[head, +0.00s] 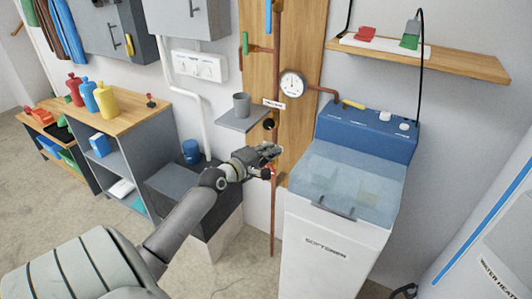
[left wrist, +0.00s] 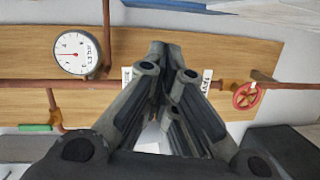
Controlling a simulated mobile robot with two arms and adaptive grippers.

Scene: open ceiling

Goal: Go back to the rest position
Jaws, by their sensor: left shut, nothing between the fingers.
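My left arm reaches in from the lower left in the head view. The red valve wheel also shows at the right there (left wrist: 246,95). I cannot tell whether the fingers touch the pipe. My right gripper is not in view.
A pressure gauge (head: 292,84) is on the pipework. A small shelf (head: 242,121) with a grey cup (head: 241,104) is just above my left gripper. The white softener (head: 330,240) stands to the right. A workbench (head: 125,118) with bottles is at the left. Bare floor shows at the lower left.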

